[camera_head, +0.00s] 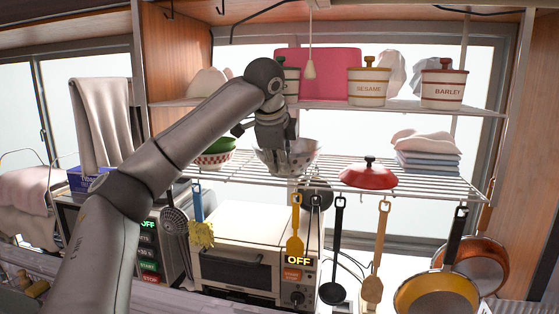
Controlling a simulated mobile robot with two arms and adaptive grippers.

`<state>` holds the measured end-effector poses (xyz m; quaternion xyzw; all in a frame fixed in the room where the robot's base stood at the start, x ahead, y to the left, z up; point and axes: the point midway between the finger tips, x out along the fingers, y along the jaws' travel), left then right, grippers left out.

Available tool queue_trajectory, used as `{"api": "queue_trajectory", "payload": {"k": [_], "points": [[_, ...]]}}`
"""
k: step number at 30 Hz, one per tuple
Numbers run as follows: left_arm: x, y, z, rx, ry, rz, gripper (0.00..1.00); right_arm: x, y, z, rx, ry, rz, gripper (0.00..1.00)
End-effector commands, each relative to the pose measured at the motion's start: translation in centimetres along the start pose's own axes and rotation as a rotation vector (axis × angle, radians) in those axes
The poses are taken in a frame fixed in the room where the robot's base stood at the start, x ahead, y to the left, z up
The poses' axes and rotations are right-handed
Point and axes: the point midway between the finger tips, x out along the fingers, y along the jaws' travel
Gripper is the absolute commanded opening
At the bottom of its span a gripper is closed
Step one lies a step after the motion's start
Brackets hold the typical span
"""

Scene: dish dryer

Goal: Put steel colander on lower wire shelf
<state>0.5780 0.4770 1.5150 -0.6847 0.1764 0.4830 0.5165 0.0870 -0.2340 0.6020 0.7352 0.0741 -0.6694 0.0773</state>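A pale, speckled bowl-shaped thing that looks like the steel colander (306,150) is at the lower wire shelf (348,181), left of the red lid. My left gripper (287,170) points down at it, and its fingers cover the colander's middle. I cannot tell whether the fingers are closed on its wall or only in front of it, nor whether the colander rests fully on the wires. My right gripper is out of view.
On the lower shelf, green and patterned bowls (215,152) stand left, a red lid (368,174) right, folded cloths (428,155) farther right. The upper shelf (325,102) holds SESAME (368,88) and BARLEY (443,90) jars. Utensils (337,250) hang below, before an oven (235,262).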

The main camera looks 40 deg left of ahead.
Motion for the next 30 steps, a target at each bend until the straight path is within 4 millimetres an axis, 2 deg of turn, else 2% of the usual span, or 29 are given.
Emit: {"api": "queue_trajectory", "payload": {"k": [1, 3, 11, 16, 20, 25, 30], "points": [[0.0, 0.0, 0.0, 0.0, 0.0, 0.0, 0.26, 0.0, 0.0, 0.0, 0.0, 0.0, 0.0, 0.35], [0.0, 0.0, 0.0, 0.0, 0.0, 0.0, 0.33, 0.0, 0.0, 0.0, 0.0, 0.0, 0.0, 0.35], [-0.1, 0.0, 0.0, -0.001, 0.0, -0.001, 0.33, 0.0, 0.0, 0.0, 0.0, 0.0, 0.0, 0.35], [-0.9, -0.1, -0.1, 0.0, 0.002, -0.004, 0.33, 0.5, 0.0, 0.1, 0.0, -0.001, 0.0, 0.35], [-3.1, 0.0, -0.1, -0.001, 0.005, -0.004, 0.33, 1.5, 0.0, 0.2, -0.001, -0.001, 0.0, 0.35], [-7.3, 0.1, -0.2, 0.0, 0.005, -0.005, 0.33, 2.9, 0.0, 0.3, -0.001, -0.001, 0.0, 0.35], [-9.9, -0.2, 0.0, 0.0, -0.001, -0.005, 0.33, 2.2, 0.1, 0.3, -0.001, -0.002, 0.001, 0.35]]}}
